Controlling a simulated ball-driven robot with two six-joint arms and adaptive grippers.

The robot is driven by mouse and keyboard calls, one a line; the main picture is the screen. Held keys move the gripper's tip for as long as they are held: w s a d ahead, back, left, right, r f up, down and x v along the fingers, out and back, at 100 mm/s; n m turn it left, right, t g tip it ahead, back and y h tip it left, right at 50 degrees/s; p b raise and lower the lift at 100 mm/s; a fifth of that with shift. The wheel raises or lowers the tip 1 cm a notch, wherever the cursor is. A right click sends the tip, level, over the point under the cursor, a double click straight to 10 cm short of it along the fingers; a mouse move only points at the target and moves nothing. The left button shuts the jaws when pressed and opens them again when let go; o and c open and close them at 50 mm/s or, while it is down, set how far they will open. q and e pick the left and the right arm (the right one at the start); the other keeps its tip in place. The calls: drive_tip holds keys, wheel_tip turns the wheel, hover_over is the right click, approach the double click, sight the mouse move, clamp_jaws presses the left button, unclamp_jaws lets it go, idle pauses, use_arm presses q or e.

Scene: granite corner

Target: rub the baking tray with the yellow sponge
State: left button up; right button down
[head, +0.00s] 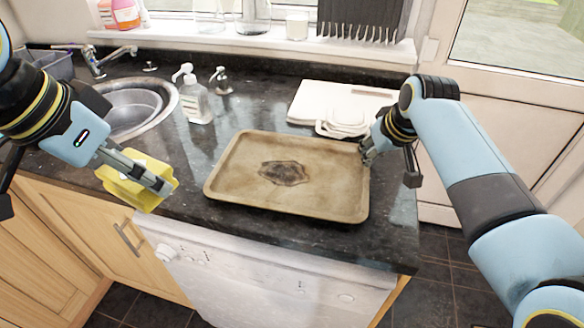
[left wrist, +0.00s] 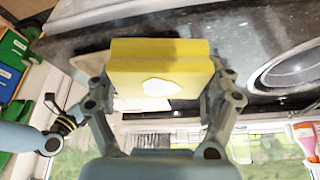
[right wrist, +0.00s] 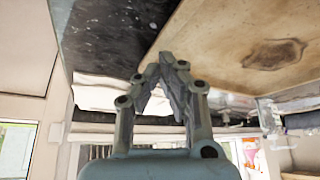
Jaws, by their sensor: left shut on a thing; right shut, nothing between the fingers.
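The baking tray (head: 235,165) lies flat on the dark counter, tan with a dark burnt patch in its middle. The tray also shows in the right wrist view (right wrist: 225,50). My left gripper (head: 160,187) is shut on the yellow sponge (head: 118,186), left of the tray and apart from it. In the left wrist view the sponge (left wrist: 160,52) sits between both fingers and has a pale patch on its face. My right gripper (head: 366,155) is shut and empty at the tray's right rim. Its fingertips (right wrist: 172,60) meet in the right wrist view; I cannot tell whether they touch the rim.
A round sink (head: 135,105) with a tap (head: 100,62) is at the left. A soap bottle (head: 195,98) and a smaller dispenser (head: 221,82) stand behind the tray. White boards (head: 318,102) lie at the back right. The granite counter (head: 255,85) has some bare room behind the tray.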

use_arm(q)
drive_tip(key=shift+r+p, duration=2.45)
drive_tip(key=shift+r, duration=0.35)
use_arm(e)
drive_tip(key=shift+r, duration=2.4)
use_arm(q)
drive_tip(key=shift+f, duration=0.1)
use_arm(e)
drive_tip(key=shift+f, duration=0.1)
